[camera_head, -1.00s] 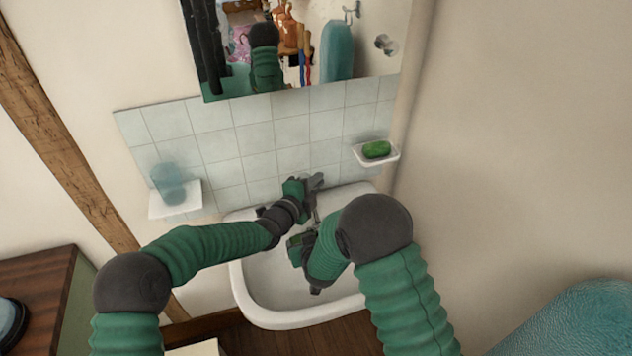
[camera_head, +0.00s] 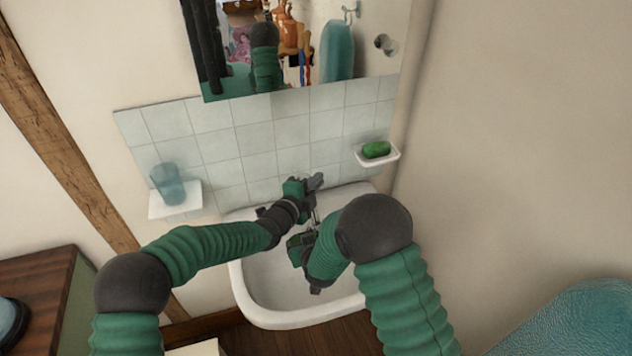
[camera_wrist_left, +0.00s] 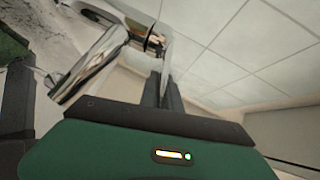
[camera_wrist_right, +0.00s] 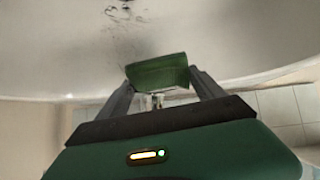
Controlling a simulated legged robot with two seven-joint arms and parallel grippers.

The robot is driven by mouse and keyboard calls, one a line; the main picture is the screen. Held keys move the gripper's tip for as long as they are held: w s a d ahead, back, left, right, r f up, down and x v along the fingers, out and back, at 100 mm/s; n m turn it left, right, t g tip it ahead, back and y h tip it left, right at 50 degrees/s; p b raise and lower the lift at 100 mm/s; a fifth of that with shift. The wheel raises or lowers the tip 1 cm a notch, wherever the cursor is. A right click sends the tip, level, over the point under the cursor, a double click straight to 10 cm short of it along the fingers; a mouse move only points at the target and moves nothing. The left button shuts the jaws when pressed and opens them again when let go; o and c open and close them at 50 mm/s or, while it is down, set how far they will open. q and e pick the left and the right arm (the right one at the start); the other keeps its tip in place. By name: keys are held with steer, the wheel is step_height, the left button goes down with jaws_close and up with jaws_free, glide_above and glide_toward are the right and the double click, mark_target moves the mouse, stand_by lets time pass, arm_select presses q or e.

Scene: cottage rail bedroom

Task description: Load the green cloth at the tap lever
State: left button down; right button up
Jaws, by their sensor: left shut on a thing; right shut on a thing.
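The chrome tap (camera_wrist_left: 92,66) shows in the left wrist view, with its thin lever (camera_wrist_left: 166,52) reaching between my left fingers. My left gripper (camera_wrist_left: 165,85) is shut on this lever; in the head view the gripper (camera_head: 314,183) is at the back of the basin, by the tiles. My right gripper (camera_wrist_right: 160,80) is shut on the green cloth (camera_wrist_right: 158,72), a small folded-looking block between its fingertips, above the white basin.
The white washbasin (camera_head: 300,318) lies below both grippers. A soap dish (camera_head: 391,158) with green soap (camera_head: 376,149) is at right. A shelf (camera_head: 176,207) with a blue glass (camera_head: 167,184) is at left. The mirror (camera_head: 372,60) hangs above the tiles.

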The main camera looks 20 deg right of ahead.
arm_select(q)
steer(key=shift+s+f, duration=0.15)
steer(key=shift+f, duration=0.15)
steer(key=c, duration=1.6)
jaws_free()
steer(key=shift+o, duration=0.2)
steer(key=v, duration=1.2)
steer(key=shift+f, duration=0.1)
